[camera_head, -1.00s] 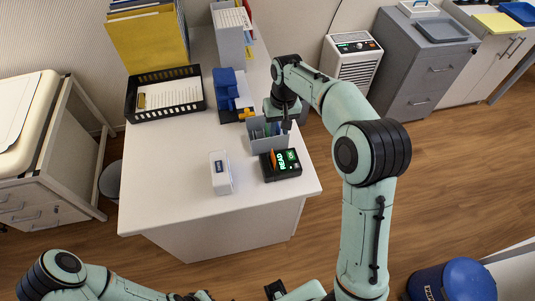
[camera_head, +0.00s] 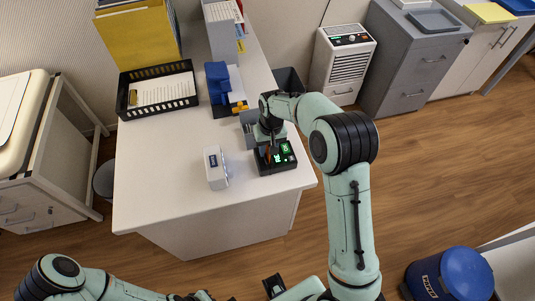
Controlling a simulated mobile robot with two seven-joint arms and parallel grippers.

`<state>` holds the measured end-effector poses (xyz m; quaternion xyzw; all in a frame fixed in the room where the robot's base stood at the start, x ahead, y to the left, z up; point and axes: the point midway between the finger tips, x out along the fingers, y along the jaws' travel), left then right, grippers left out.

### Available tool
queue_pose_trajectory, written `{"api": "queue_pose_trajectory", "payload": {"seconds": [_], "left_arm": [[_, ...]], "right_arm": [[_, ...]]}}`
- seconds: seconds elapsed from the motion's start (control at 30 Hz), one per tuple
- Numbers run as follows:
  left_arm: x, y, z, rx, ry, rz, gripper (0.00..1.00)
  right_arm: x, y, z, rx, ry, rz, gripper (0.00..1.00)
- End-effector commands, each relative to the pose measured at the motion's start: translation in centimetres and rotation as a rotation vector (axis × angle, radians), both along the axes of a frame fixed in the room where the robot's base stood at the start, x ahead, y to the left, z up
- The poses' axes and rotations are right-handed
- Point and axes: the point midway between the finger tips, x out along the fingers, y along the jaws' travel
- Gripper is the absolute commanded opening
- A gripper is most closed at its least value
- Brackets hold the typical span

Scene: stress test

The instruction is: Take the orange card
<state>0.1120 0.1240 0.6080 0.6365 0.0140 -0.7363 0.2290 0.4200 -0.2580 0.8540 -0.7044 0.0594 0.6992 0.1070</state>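The orange card (camera_head: 268,154) stands in the black card reader (camera_head: 278,168) near the desk's front right corner. The reader has a lit green display. My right gripper (camera_head: 272,143) is just above the card, pointing down. Its fingers are small and partly hidden by the wrist, so I cannot tell whether they are open or touch the card. My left arm (camera_head: 60,278) is at the bottom left; its gripper cannot be made out clearly.
A white box-like device (camera_head: 216,168) stands left of the reader. A grey card holder (camera_head: 248,127) is right behind it, partly hidden by my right arm. The desk's front left (camera_head: 160,190) is clear.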

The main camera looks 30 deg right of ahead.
Motion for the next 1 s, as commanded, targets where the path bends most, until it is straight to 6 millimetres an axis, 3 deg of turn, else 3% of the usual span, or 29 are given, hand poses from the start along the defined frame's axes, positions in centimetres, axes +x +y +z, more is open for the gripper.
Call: {"api": "queue_pose_trajectory", "payload": {"seconds": [0.17, 0.27, 0.77, 0.87, 1.0], "left_arm": [[0.0, 0.0, 0.0, 0.0, 0.0, 0.0, 0.0], [0.0, 0.0, 0.0, 0.0, 0.0, 0.0, 0.0], [0.0, 0.0, 0.1, 0.0, 0.0, 0.0, 0.0], [0.1, 0.0, 0.2, 0.0, -0.001, 0.0, 0.0], [0.3, 0.0, 0.6, 0.0, -0.003, 0.0, 0.0]], "right_arm": [[0.0, 0.0, 0.0, 0.0, 0.0, 0.0, 0.33], [0.0, 0.0, 0.0, 0.0, 0.0, 0.0, 0.0], [0.1, 0.0, 0.6, -0.001, -0.003, 0.0, 0.0], [0.1, 0.0, 1.8, 0.0, -0.004, 0.0, 0.0], [0.2, 0.0, 5.1, 0.0, -0.007, 0.002, 0.0]]}}
